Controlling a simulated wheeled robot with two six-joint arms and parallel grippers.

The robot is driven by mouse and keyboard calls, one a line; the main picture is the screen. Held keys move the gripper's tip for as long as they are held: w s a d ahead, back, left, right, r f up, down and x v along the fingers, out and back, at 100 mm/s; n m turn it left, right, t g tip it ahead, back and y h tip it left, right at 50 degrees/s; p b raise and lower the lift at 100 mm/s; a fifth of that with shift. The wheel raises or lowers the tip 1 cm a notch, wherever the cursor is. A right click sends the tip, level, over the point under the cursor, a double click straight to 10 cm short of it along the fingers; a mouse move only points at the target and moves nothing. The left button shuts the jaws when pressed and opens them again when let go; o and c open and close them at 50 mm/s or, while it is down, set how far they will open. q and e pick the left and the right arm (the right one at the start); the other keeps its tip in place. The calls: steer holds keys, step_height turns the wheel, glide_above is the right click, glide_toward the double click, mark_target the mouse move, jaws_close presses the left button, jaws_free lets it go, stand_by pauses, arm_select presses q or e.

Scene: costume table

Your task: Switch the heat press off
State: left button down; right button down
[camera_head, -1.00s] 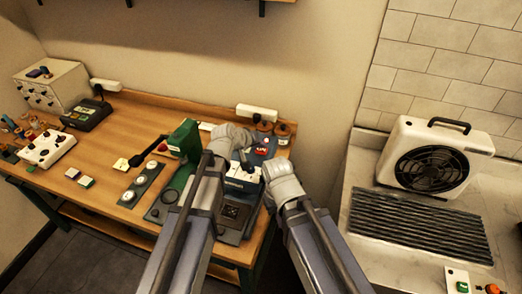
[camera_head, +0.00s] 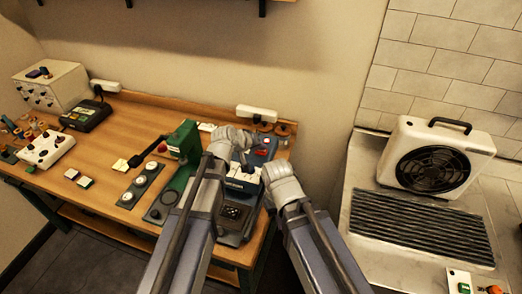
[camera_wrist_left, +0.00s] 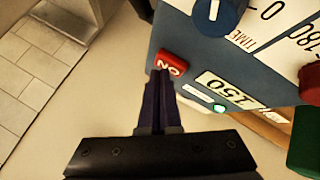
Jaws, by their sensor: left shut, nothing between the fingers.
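The blue heat press (camera_head: 262,157) stands at the right end of the wooden table, partly hidden by my arms. In the left wrist view its panel (camera_wrist_left: 205,52) shows a red switch (camera_wrist_left: 172,64) marked ON, a 150 label or display (camera_wrist_left: 232,88) and a green lamp (camera_wrist_left: 220,108). My left gripper (camera_wrist_left: 161,78) is shut and empty, its fingertips right at the switch's lower edge; I cannot tell if they touch. In the head view my left gripper (camera_head: 244,158) is over the press. My right gripper (camera_head: 272,172) is beside the press's right side, its fingers unclear.
A green lever machine (camera_head: 186,142) stands just left of my left arm. A white fan unit (camera_head: 432,160) stands on the right counter.

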mark_target(260, 152)
stand_by(0.3)
arm_select(q)
steer(key=shift+r+p, duration=0.85)
steer(key=shift+p, duration=0.1)
steer(key=shift+r, duration=0.1)
step_height(260, 152, up, 6)
steer(key=p, duration=0.6)
